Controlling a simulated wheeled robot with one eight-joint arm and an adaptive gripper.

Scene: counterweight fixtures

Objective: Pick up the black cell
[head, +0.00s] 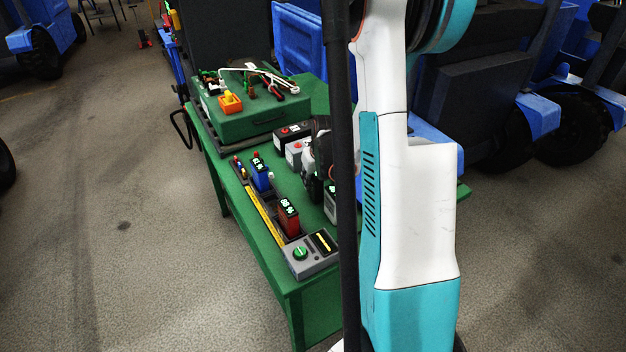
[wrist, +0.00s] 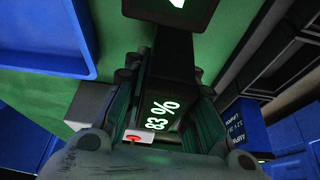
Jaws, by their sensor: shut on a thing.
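In the wrist view, a black cell (wrist: 172,70) with a lit "83 %" marking stands between the two fingers of my gripper (wrist: 163,88). The fingers are shut on its sides. A small white part with a red spot shows beside the lit marking. In the head view, my gripper (head: 317,172) is over the right side of the green table and is mostly hidden behind my arm. The held cell cannot be made out clearly there. I cannot tell whether it touches the table.
A blue cell (head: 261,175) and a red cell (head: 289,217) stand in a rack on the green table (head: 310,290). A black box (head: 291,134) and a grey box (head: 297,152) stand close behind my gripper. A grey unit with a green knob (head: 307,256) sits at the front.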

